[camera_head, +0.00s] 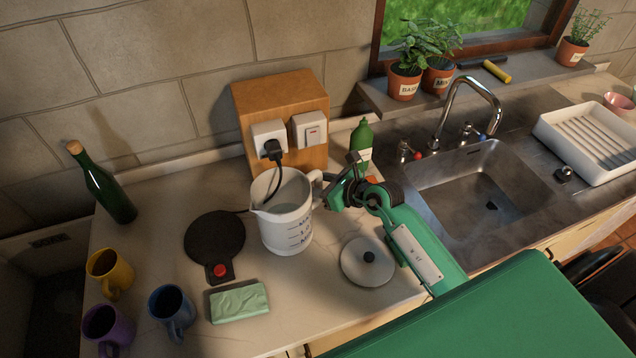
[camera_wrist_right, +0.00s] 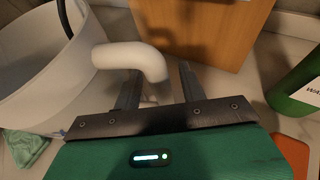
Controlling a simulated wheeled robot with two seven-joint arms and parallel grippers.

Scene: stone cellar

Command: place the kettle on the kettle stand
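The white kettle (camera_head: 287,215), open at the top and with printed markings, stands upright on the counter. Its handle points right towards my right gripper (camera_head: 347,190). In the right wrist view the white handle (camera_wrist_right: 135,58) passes between the two fingers of the gripper (camera_wrist_right: 160,80), with a gap showing on the right finger's side; the gripper is open. The kettle stand (camera_head: 214,238), a dark round plate with a red button, lies just left of the kettle, apart from it. The kettle's body (camera_wrist_right: 40,70) fills the left of the wrist view. My left gripper is not in view.
A white lid (camera_head: 368,262) lies in front of my right gripper. A green bottle (camera_head: 362,142) stands behind it. A wooden socket box (camera_head: 283,95) with a plugged-in black cord is behind the kettle.

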